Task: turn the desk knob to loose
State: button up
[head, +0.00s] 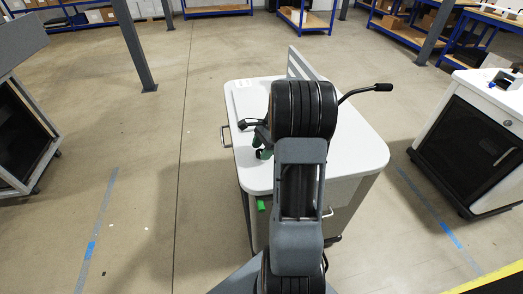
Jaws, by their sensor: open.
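The desk is a white-topped cabinet (352,152) in the middle of the head view, with my arm standing in front of it. I cannot pick out the desk knob for sure. A small green part (262,205) shows below the front edge of the top, left of my arm. A dark part with a green piece (263,153) shows above the top, partly behind my arm. A black lever (375,88) with a thick end sticks out to the right. My gripper is hidden behind my arm, so its place relative to the knob does not show.
A white cabinet with a dark door (467,145) stands at the right, and a dark-fronted unit (22,130) at the left. Blue shelving (217,11) lines the back. The floor on both sides is clear.

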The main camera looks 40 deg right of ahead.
jog(key=shift+a+f, duration=0.1)
jog(key=shift+f, duration=0.15)
jog(key=c, duration=0.9)
